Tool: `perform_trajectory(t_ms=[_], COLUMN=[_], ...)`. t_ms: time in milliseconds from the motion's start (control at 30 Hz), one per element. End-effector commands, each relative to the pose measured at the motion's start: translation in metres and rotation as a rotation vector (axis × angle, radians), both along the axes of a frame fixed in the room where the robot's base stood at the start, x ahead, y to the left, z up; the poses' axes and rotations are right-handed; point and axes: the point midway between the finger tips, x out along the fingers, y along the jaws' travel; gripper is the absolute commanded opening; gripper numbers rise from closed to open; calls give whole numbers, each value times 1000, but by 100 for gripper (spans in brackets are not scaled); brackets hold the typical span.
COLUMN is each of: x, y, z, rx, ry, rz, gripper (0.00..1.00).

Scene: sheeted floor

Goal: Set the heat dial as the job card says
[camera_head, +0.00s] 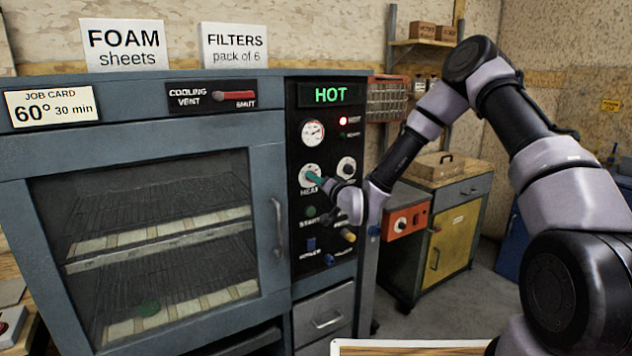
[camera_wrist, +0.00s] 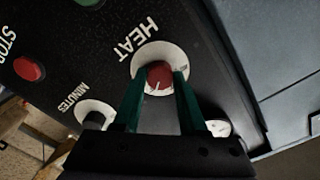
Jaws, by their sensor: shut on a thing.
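The job card (camera_head: 53,106) on the oven's upper left reads 60° and 30 min. The heat dial (camera_head: 307,168) is on the black control panel (camera_head: 325,105), left of the minutes dial (camera_head: 346,166). In the wrist view the heat dial's red knob (camera_wrist: 159,75) sits on a white disc, under the word HEAT. A pale pointer mark shows on the knob, but I cannot read the scale. My gripper (camera_head: 315,178) has its green fingers on both sides of this knob, shut on it; it also shows in the wrist view (camera_wrist: 160,91).
The display (camera_head: 331,95) reads HOT and a red lamp (camera_head: 343,121) is lit. The cooling vent slider (camera_head: 234,96) is by SHUT. Start (camera_head: 311,211) and stop (camera_wrist: 28,68) buttons are close to my gripper. The oven door (camera_head: 160,240) is closed, its handle (camera_head: 278,227) left of the panel.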

Motion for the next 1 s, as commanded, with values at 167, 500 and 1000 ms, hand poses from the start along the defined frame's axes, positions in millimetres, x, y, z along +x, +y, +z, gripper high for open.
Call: perform_trajectory(t_ms=[167, 500, 1000], x=[0, 0, 0], y=[0, 0, -1], z=[-1, -1, -1], rx=[-94, -352, -692], ry=[-62, -237, -466], rz=[0, 1, 0], gripper=[0, 0, 0])
